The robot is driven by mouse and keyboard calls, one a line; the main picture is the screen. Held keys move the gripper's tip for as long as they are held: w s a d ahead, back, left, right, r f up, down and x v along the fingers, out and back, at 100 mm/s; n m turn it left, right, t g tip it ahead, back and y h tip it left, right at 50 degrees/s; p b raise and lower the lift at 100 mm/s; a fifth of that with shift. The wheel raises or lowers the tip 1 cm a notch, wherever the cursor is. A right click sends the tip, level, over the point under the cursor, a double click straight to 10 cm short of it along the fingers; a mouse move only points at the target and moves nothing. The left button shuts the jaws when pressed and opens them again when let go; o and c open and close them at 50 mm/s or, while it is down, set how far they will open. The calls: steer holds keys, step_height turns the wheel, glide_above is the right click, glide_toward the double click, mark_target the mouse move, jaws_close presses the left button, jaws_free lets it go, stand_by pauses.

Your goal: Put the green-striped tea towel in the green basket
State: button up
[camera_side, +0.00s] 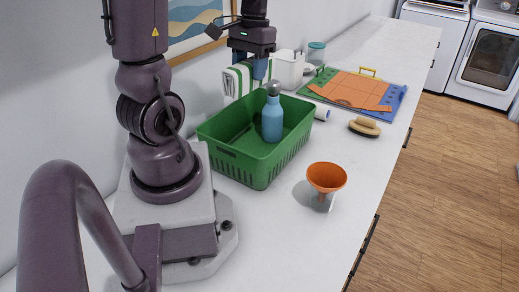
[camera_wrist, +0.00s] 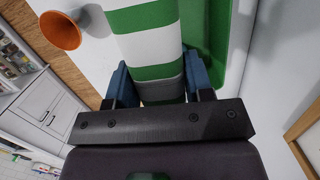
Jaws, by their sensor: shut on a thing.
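The tea towel (camera_side: 238,80), folded, white with green stripes, is held in my gripper (camera_side: 260,70) at the back rim of the basket in the side view. In the wrist view the towel (camera_wrist: 147,42) lies between the blue fingers of my gripper (camera_wrist: 157,82), which are shut on it. The green basket (camera_side: 228,158) stands on the counter, open at the top. Its green wall also shows beside the towel in the wrist view (camera_wrist: 233,45). The towel's exact height over the basket is hard to tell.
A blue bottle (camera_side: 272,118) stands upright inside the basket. An orange funnel (camera_side: 326,178) is in front of the basket. A brush (camera_side: 365,127), a white container (camera_side: 290,68) and an orange cloth on a board (camera_side: 352,90) are further along.

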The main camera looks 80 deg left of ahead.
mark_target(247, 147)
steer(key=shift+s+a+n, duration=0.5)
steer(key=shift+s+a, duration=0.05)
steer(key=shift+a, duration=0.1)
step_height(247, 147, down, 4)
steer(key=shift+d+r, duration=0.1)
step_height(247, 147, down, 19)
steer(key=shift+w+f, duration=0.1)
steer(key=shift+f, duration=0.05)
steer(key=shift+f, duration=0.15)
steer(key=o, duration=0.9)
steer(key=shift+o, duration=0.2)
